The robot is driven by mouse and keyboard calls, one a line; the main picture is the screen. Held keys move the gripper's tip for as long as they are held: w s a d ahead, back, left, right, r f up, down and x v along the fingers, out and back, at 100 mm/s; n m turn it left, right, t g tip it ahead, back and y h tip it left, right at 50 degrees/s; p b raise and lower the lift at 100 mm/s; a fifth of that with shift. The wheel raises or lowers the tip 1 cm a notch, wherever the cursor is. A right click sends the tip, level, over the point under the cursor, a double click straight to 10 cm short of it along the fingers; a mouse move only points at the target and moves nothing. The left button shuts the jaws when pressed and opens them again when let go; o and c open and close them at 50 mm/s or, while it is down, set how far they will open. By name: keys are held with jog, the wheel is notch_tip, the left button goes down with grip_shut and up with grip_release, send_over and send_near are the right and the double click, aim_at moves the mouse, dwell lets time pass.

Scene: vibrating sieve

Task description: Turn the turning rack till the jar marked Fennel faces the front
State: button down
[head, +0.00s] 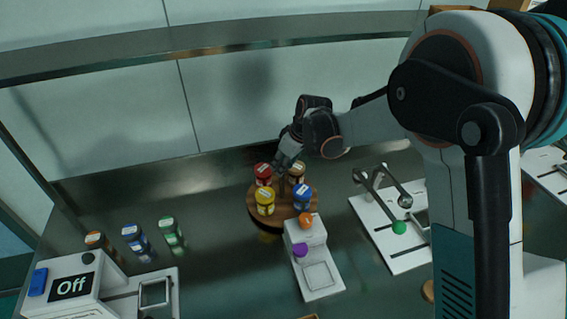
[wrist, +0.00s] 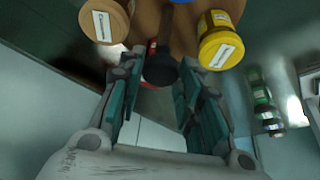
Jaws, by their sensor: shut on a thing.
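The turning rack (head: 278,215) is a round wooden turntable in the middle of the bench. It bears a red jar (head: 263,171), a brown-lidded jar (head: 297,169), a yellow jar (head: 265,197) and a blue jar (head: 302,192). Labels on the brown-lidded jar (wrist: 100,25) and the yellow jar (wrist: 219,54) show in the wrist view, too blurred to read, so I cannot tell which is Fennel. My gripper (wrist: 161,64) reaches in from the back of the rack. Its fingers close around the dark round knob (wrist: 159,69) on the rack's post. The knob partly hides the red jar.
A white box with an orange knob (head: 305,220) and a purple knob stands just in front of the rack. A white panel with metal levers (head: 385,222) is to the right. Several small jars (head: 132,233) and a device marked Off (head: 72,287) are at left.

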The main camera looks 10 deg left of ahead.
jog(key=shift+s+a+m+t+h, duration=0.1)
jog(key=shift+m+t+h, duration=0.35)
jog(key=shift+m, duration=1.15)
jog(key=shift+m+t+h, duration=0.35)
jog(key=shift+m+t, duration=0.1)
jog(key=shift+m, duration=1.55)
jog(key=c, duration=1.2)
grip_release()
jog(key=shift+o, duration=0.2)
jog(key=shift+r, duration=0.1)
jog(key=v, duration=1.1)
jog(key=shift+s+r, duration=0.25)
jog(key=shift+r, duration=0.1)
jog(key=shift+a, duration=0.1)
